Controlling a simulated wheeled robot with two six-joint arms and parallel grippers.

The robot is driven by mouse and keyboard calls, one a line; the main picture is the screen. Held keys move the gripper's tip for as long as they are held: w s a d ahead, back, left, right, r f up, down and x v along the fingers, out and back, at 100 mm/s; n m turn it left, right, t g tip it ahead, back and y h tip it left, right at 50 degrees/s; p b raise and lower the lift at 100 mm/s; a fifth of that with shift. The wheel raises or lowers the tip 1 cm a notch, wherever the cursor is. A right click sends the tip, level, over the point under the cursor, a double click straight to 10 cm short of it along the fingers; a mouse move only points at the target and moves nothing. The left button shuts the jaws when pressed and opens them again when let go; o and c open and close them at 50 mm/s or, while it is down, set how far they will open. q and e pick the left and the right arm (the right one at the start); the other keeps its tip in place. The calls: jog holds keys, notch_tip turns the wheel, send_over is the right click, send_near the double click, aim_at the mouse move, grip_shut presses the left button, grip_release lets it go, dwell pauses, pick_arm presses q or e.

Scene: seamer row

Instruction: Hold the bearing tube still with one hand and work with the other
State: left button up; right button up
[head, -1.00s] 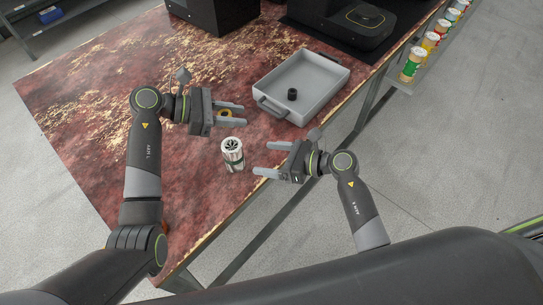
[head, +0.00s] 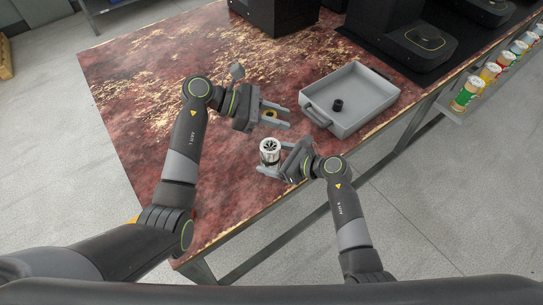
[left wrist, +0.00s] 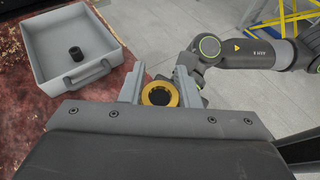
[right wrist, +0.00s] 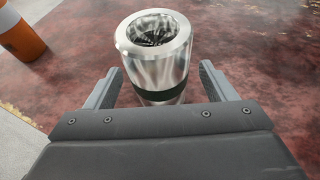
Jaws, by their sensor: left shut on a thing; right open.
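The bearing tube (head: 269,152) is a shiny metal cylinder with a dark band, upright on the table near its front edge. In the right wrist view the tube (right wrist: 157,62) stands between the fingers, its open top showing dark, vane-like parts. My right gripper (head: 273,170) is open around its lower part; both fingers look apart from it. My left gripper (head: 280,114) is shut on a brass ring (left wrist: 160,95) with a dark inner part, held beyond the tube and a little above the table. A small black cylinder (head: 338,105) stands in the grey tray (head: 372,112).
The tray also shows in the left wrist view (left wrist: 104,66), beside the left gripper. Black machines (head: 425,40) stand along the back. Several coloured jars (head: 468,93) line a shelf at the right. An orange and white object (right wrist: 20,35) is at the right wrist view's upper left. The table's left is clear.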

jog(key=shift+w+a+f, duration=0.2)
jog(key=shift+w+a, duration=0.05)
jog(key=shift+a, duration=0.25)
jog(key=c, duration=1.1)
